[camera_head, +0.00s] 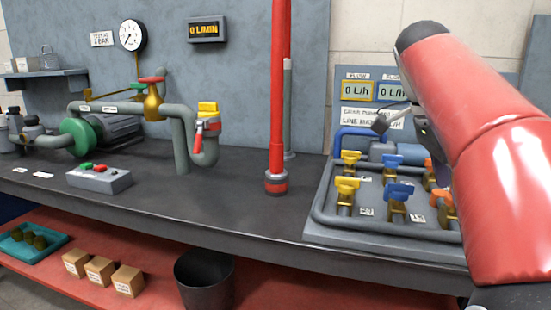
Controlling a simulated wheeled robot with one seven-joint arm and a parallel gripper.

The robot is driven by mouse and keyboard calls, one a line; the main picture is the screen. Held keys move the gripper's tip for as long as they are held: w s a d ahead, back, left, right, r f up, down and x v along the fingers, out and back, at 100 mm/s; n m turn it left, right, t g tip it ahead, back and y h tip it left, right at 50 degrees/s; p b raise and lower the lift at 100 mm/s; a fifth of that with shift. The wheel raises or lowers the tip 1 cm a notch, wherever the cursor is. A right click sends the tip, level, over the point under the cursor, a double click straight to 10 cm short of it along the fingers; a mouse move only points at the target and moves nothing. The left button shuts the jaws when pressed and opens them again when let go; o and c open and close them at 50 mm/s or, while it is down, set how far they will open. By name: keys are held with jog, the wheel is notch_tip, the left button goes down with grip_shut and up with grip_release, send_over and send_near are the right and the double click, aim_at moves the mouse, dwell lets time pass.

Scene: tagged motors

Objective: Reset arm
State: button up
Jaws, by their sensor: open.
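My arm, in a red cover, rises along the right side of the head view. My gripper (384,120) shows only in part as small grey pieces left of the arm, in front of the flow panel and above the valve board. It is open, with nothing seen in it; the rest is hidden behind the arm. A motor (112,130) with a green pump housing (78,138) stands at the left of the bench. A blue motor (356,142) sits behind the valve board, partly hidden.
The valve board (335,228) carries yellow, blue and orange handles; my arm covers its right part. A red vertical pipe (277,100) stands mid-bench. A button box (98,178) sits front left. Boxes (98,270), a teal tray (12,256) and a dark bin (203,282) are below.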

jog(key=s+a+f+n+t+y, duration=0.1)
jog(key=s+a+f+n+t, duration=0.1)
jog(key=s+a+f+n, duration=0.2)
jog(key=s+a+f+n+t+y, duration=0.1)
jog(key=s+a+f+n, duration=0.3)
jog(key=f+n, duration=0.5)
jog(key=s+a+f+n+t+y, duration=0.2)
jog(key=f+n, duration=0.5)
jog(key=f, duration=0.4)
jog(key=s+a+t, duration=0.1)
jog(key=s+a, duration=0.1)
jog(key=s, duration=0.1)
jog(key=shift+f, duration=0.2)
jog(key=shift+w+a, duration=0.1)
